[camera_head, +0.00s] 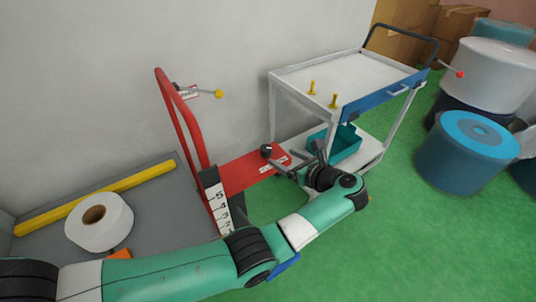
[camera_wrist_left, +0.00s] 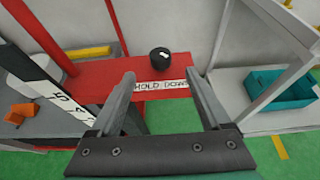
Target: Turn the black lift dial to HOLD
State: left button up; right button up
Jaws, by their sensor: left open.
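The black lift dial (camera_head: 266,150) sits on the red panel (camera_head: 243,173) of the red-framed lift. In the left wrist view the dial (camera_wrist_left: 161,59) lies just beyond and between my fingertips, with a small white mark on its top. A white label (camera_wrist_left: 160,86) reading HOLD and DOWN lies on the panel on the near side of the dial. My left gripper (camera_head: 279,159) is open and empty; its fingers (camera_wrist_left: 160,76) point at the dial, and I see no contact. My right gripper is not in view.
A white cart (camera_head: 345,72) with yellow pegs and a teal bin (camera_head: 345,147) stands right of the lift. A white roll (camera_head: 115,226) and a yellow bar (camera_head: 60,208) lie on the grey platform at left. Blue and white rolls stand on the green floor at right.

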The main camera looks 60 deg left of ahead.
aim_at(267, 149)
pick_arm(q)
jog(key=b+x, duration=0.3)
jog(key=x, duration=0.7)
jog(key=shift+a+f+b, duration=0.25)
jog(key=shift+a+b, duration=0.05)
jog(key=shift+b, duration=0.1)
jog(key=shift+s+a, duration=0.1)
jog(key=shift+a, duration=0.25)
